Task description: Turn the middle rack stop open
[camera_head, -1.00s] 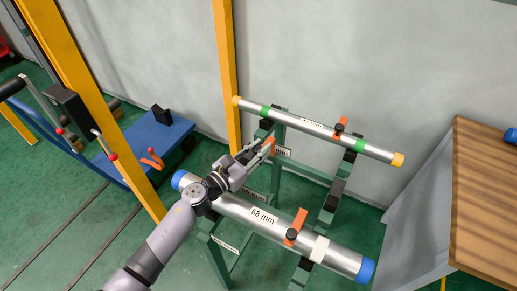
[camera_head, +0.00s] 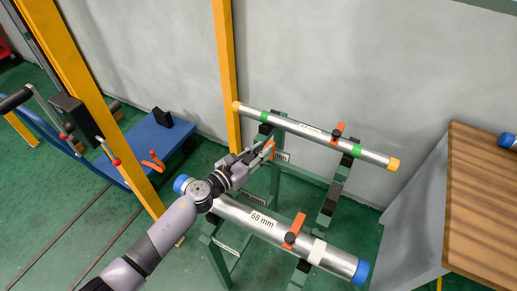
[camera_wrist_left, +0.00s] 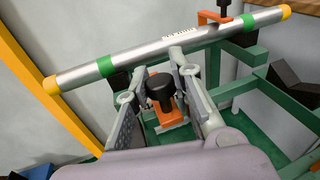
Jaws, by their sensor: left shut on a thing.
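The middle rack stop (camera_head: 269,149) is an orange plate on the green rack between the two pipes. In the left wrist view, its orange plate (camera_wrist_left: 171,114) and black knob (camera_wrist_left: 160,87) show between my fingers. My left gripper (camera_head: 262,150) reaches over the near pipe, its fingers around the stop and shut on it. In the wrist view, the left gripper (camera_wrist_left: 168,92) has one finger on each side of the knob. The exact contact is partly hidden in the head view. My right gripper is out of view.
The 68 mm pipe (camera_head: 236,216) lies in front under my arm, with an orange stop (camera_head: 295,230). A thinner pipe (camera_head: 298,128) lies behind, with another orange stop (camera_head: 337,132). A yellow post (camera_head: 226,70) stands at the left, a wooden table (camera_head: 485,190) at the right.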

